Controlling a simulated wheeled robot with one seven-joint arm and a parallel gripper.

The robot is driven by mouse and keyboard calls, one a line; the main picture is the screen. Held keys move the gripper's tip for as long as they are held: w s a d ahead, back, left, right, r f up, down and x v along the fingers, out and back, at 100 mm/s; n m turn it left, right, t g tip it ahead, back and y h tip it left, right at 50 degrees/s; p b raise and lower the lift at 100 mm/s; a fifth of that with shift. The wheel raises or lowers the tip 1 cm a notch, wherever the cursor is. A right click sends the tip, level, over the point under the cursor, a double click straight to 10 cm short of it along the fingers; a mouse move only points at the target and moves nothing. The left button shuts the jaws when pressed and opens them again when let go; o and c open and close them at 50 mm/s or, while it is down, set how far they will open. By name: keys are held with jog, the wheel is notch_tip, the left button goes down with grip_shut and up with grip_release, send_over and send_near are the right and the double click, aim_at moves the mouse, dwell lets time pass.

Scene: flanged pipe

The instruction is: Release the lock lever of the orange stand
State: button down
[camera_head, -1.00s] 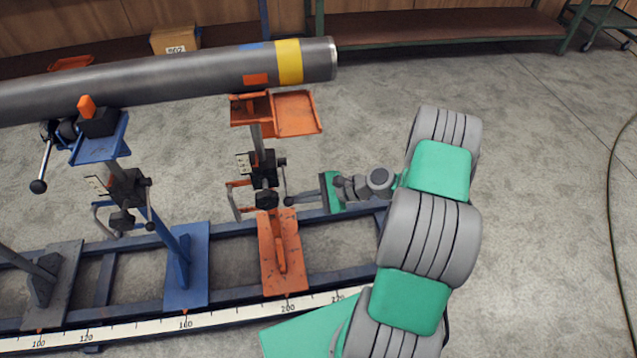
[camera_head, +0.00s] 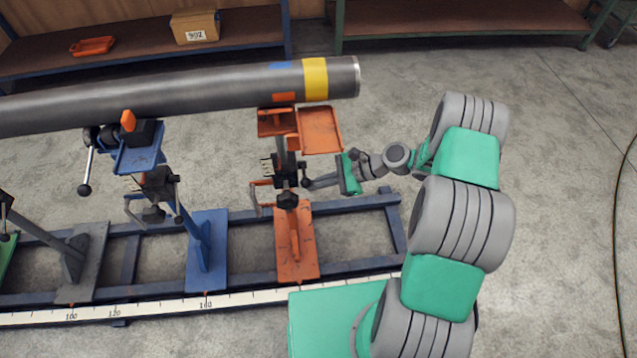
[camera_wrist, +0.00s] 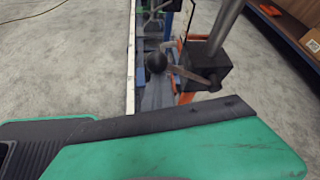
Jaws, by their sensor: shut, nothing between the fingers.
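The orange stand (camera_head: 295,240) is upright on the blue rail, its head just under the pipe's right end. Its dark clamp block (camera_head: 287,170) sits midway up the column and also shows in the wrist view (camera_wrist: 207,68).
The steel pipe (camera_head: 200,90) with a yellow band lies above the stands. An orange tray (camera_head: 320,130) juts out above my gripper. A blue stand (camera_head: 207,250) with its own lever stands to the left.

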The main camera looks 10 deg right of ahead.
jog(key=shift+w+r, duration=0.15)
jog(key=shift+r, duration=0.2)
jog(key=shift+f, duration=0.1)
notch_tip(320, 180, down, 4)
jog(key=f+b, duration=0.1)
jog(key=b, duration=0.2)
jog(key=w+v, duration=0.1)
jog(key=v, duration=1)
jog(key=shift+r, duration=0.2)
